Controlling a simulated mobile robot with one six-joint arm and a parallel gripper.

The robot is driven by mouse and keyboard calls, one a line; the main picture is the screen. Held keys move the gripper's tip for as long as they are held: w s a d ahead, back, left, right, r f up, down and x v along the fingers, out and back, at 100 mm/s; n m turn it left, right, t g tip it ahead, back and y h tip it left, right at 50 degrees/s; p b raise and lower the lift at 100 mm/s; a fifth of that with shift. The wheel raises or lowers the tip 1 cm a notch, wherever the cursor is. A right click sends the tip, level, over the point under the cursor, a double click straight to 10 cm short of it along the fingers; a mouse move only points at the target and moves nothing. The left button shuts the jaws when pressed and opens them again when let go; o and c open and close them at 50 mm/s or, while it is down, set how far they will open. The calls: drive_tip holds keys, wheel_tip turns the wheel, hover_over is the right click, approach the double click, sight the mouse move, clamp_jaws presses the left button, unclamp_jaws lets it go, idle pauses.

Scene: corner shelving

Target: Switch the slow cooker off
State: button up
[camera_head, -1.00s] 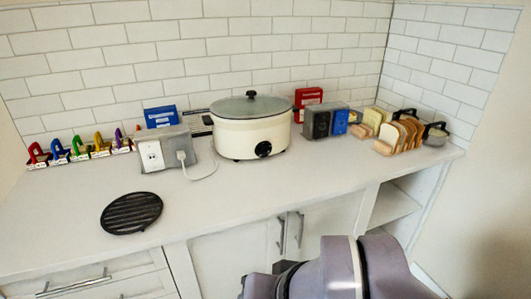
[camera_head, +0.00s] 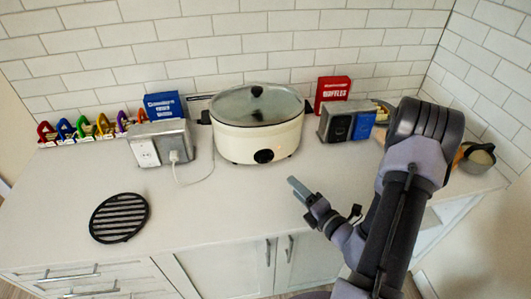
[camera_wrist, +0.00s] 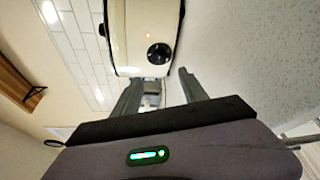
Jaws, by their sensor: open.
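The slow cooker (camera_head: 257,124) is a cream oval pot with a glass lid, standing on the counter against the tiled wall. Its black dial (camera_head: 264,156) is on the front face, low down. The dial lies just beyond the fingertips in that view.
A grey outlet box (camera_head: 160,145) with a plugged-in cord stands left of the cooker. A black round trivet (camera_head: 119,217) lies on the front left counter. A grey switch box (camera_head: 347,122) and red box (camera_head: 331,92) stand right. The counter before the cooker is clear.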

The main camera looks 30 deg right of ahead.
sight(264, 158)
drive_tip(key=w, duration=0.5)
drive_tip(key=w+a+f+b, duration=0.1)
drive_tip(key=w, duration=0.4)
drive_tip(key=w+f, duration=0.1)
drive_tip(key=w, duration=0.4)
drive_tip(key=shift+a+b, duration=0.35)
drive_tip(key=shift+c, duration=0.4)
clamp_jaws()
